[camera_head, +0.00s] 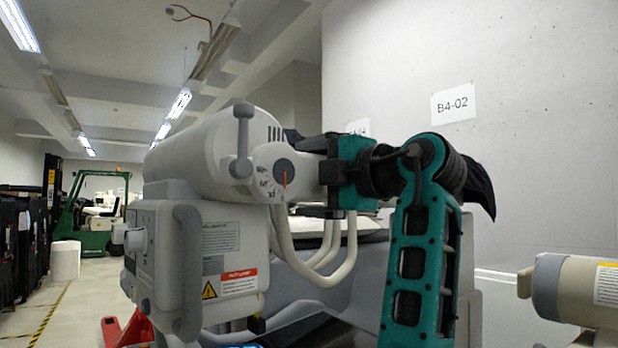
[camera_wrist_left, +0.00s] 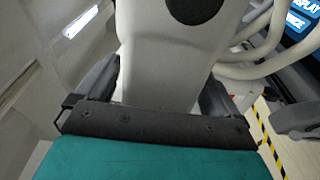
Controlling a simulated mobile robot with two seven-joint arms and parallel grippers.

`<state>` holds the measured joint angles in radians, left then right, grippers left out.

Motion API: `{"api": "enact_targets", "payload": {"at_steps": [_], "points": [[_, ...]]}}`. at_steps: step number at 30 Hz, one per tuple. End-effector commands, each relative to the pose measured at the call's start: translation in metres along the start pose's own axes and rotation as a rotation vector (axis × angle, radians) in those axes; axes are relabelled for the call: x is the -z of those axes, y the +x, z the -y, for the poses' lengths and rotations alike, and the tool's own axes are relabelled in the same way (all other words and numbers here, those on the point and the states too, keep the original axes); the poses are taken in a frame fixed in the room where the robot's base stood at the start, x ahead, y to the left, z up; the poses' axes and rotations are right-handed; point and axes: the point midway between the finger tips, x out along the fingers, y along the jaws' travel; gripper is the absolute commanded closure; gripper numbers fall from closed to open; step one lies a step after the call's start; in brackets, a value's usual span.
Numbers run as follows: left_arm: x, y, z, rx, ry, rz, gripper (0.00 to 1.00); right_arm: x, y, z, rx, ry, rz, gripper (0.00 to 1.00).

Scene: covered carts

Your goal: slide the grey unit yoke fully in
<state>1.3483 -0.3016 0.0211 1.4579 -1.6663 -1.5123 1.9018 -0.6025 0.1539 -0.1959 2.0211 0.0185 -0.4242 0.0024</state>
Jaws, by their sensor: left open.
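The grey unit (camera_head: 190,150) is a pale cylinder above a box with warning labels, in the middle left of the head view. A pale part with a dark round dial and red pointer (camera_head: 285,172) sticks out from it to the right; it looks like the yoke, but I cannot be sure. My left gripper (camera_head: 324,172) reaches this part from the right. In the left wrist view its fingers (camera_wrist_left: 160,78) stand open on either side of the pale part (camera_wrist_left: 165,50). Whether they touch it is unclear. My right gripper is out of view.
Pale bent tubes (camera_head: 325,262) hang below the gripper. A grey bar handle (camera_head: 242,142) stands on the unit's front. A beige cylinder (camera_head: 575,285) lies at the lower right. A concrete wall (camera_head: 540,150) is behind. A green forklift (camera_head: 95,225) stands far left.

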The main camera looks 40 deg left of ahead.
Motion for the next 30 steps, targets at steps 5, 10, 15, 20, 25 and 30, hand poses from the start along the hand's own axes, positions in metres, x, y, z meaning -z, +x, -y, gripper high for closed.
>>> {"api": "enact_targets", "payload": {"at_steps": [5,10,15,20,25,30], "points": [[0.0003,0.0063,-0.0003,0.000,-0.001,0.001,0.04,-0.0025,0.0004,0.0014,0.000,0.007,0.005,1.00],[0.0002,0.0062,-0.0003,0.000,-0.001,0.001,0.04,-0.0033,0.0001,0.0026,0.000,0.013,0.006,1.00],[0.0002,0.0060,-0.0003,0.000,-0.001,0.001,0.18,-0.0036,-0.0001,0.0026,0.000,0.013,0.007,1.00],[0.0001,0.0059,-0.0002,0.000,-0.001,0.001,0.33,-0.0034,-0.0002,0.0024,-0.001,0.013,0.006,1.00],[0.0001,0.0058,-0.0001,0.000,0.000,0.001,0.49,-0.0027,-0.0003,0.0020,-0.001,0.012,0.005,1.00],[0.0000,0.0058,0.0000,0.000,0.000,0.001,0.66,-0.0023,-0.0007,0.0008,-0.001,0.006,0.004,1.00]]}}
